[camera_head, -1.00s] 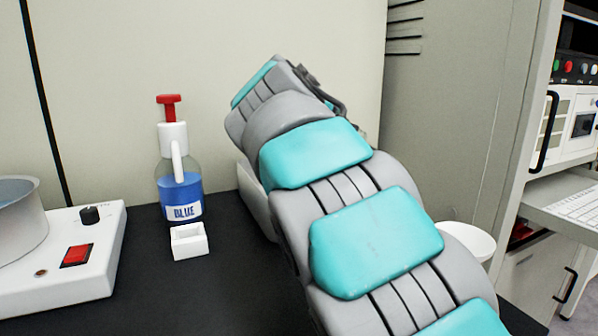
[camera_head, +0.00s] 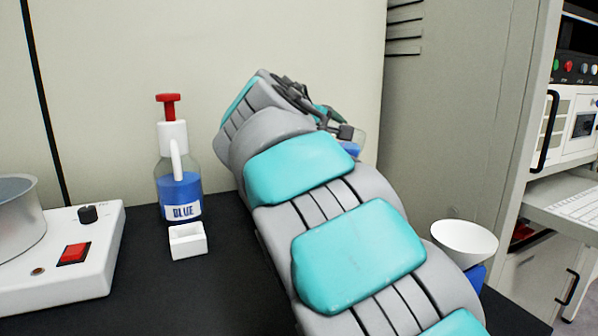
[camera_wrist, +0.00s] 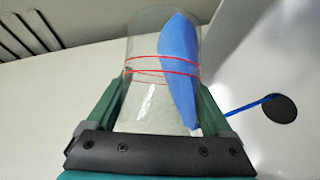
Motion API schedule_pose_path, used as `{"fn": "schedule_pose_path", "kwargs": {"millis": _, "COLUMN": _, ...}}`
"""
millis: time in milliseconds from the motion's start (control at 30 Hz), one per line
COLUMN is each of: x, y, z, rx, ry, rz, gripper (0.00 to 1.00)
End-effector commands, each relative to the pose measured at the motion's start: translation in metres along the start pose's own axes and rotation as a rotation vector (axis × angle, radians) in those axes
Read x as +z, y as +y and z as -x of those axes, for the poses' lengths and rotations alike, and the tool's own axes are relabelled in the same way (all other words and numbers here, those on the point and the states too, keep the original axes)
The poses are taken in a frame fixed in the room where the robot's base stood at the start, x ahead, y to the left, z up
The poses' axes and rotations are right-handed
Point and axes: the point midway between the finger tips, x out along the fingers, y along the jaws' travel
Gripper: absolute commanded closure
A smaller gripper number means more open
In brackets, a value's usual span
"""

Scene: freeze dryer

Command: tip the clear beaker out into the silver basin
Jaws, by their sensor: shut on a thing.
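My gripper (camera_wrist: 164,95) is shut on the clear beaker (camera_wrist: 150,110), with one green finger on each side. Red lines ring the beaker, and blue liquid (camera_wrist: 180,65) lies along its right side in the wrist view. In the head view the gripper (camera_head: 325,112) is beyond my arm, and only a bit of the beaker (camera_head: 358,142) shows. The wrist view shows a pale grey surface (camera_wrist: 285,60) with a dark round hole; a thin blue streak (camera_wrist: 250,105) runs to it. I cannot tell whether this is the silver basin.
A silver pan (camera_head: 20,225) with blue liquid sits on a white box with a red switch (camera_head: 73,250) at the left. A blue-filled pump bottle (camera_head: 180,185) and small white dish (camera_head: 188,242) stand beside my arm. A white cup-like thing (camera_head: 465,240) is at the right.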

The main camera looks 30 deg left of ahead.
Motion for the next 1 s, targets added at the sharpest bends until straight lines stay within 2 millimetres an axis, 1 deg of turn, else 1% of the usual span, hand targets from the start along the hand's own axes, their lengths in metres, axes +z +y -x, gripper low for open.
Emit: {"fn": "schedule_pose_path", "kwargs": {"millis": 1000, "x": -0.0030, "y": -0.0050, "z": 0.0012, "rx": 0.055, "ry": -0.018, "rz": 0.070, "gripper": 0.82}}
